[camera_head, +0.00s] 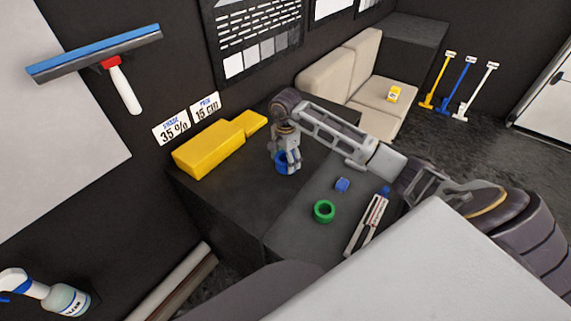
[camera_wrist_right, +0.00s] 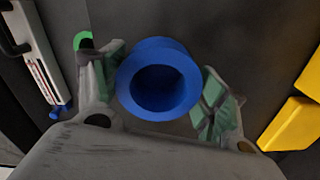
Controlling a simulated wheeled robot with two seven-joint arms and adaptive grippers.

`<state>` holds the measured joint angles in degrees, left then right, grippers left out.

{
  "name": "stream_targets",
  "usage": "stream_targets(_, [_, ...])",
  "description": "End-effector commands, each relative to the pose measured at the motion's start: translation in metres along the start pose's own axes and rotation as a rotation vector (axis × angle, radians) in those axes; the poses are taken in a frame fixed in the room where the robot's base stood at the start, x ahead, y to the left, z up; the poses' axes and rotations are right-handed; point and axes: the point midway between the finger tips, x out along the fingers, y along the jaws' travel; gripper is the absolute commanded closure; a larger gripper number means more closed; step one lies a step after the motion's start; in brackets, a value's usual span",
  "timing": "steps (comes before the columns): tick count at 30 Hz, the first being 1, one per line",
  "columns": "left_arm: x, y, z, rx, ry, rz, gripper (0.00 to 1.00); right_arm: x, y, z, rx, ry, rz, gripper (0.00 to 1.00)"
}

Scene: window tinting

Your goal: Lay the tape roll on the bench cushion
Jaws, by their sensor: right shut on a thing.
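My right gripper (camera_head: 287,160) points down over the dark worktop and is shut on a blue tape roll (camera_head: 282,167). In the right wrist view the blue roll (camera_wrist_right: 158,80) sits between the two fingers, its round hole facing the camera. Whether the roll touches the worktop is hard to tell. A green tape roll (camera_head: 316,210) lies on the grey mat, apart from the gripper. The beige bench cushion (camera_head: 378,106) is at the back, beyond the worktop, with a small yellow item (camera_head: 393,94) on it. My left gripper is out of view.
A yellow block (camera_head: 208,150) stands on the worktop left of the gripper. Several coloured long-handled tools (camera_head: 463,84) lean at the back wall. The cushion around the yellow item is clear.

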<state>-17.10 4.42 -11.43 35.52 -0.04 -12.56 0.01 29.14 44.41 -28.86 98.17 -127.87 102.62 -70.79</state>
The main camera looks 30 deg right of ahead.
Motion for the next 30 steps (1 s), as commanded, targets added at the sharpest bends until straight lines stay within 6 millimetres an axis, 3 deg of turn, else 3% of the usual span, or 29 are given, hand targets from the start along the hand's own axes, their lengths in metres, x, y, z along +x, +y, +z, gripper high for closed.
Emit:
stream_targets(15, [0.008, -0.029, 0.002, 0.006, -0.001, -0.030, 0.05, -0.064, -0.001, 0.000, 0.000, 0.001, -0.003, 0.53])
stream_targets(30, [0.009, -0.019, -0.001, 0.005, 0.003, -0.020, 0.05, -0.073, 0.000, 0.000, 0.000, 0.000, 0.000, 0.53])
